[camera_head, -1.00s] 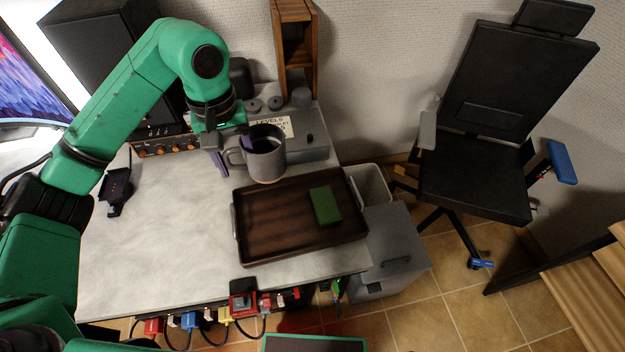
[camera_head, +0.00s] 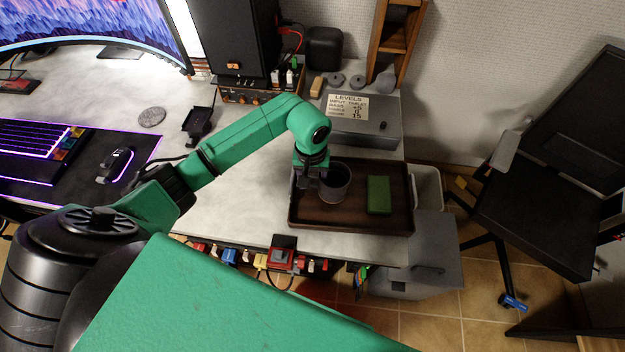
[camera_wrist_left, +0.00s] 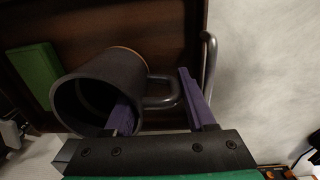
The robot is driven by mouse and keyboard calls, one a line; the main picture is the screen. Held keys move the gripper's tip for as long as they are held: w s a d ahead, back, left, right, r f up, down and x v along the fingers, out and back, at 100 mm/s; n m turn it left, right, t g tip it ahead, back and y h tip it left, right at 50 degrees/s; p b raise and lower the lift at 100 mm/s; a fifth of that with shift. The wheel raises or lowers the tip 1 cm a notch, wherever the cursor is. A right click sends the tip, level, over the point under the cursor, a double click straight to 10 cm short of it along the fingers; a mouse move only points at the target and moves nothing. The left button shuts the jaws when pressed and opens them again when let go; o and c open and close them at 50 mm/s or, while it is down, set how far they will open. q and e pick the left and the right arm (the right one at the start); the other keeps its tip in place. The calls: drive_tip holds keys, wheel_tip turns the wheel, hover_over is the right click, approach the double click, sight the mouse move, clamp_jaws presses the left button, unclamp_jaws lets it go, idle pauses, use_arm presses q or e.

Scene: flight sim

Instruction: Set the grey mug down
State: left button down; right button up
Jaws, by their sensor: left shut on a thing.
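The grey mug (camera_head: 337,188) is over the left part of the dark wooden tray (camera_head: 352,217) in the head view. My left gripper (camera_head: 315,178) is shut on it from the left. In the left wrist view the mug (camera_wrist_left: 118,68) shows its open mouth toward the camera. The purple fingers of the gripper (camera_wrist_left: 158,92) are either side of its handle, one overlapping the mug's mouth. I cannot tell whether the mug's base touches the tray. My right gripper is not in view.
A green block (camera_head: 379,195) lies in the tray, right of the mug. A grey box with a levels note (camera_head: 350,106) stands behind the tray. A keyboard (camera_head: 35,145) and mouse (camera_head: 115,165) are at the left. A bin (camera_head: 428,190) stands beside the desk's right edge.

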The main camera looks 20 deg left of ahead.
use_arm(q)
drive_tip(key=shift+f, duration=0.5)
drive_tip(key=c, duration=0.5)
unclamp_jaws()
drive_tip(key=shift+r, duration=0.2)
wheel_tip(320, 180, up, 11)
drive_tip(key=b, duration=0.3)
drive_tip(key=shift+a+r, duration=0.1)
drive_tip(key=shift+r, duration=0.4)
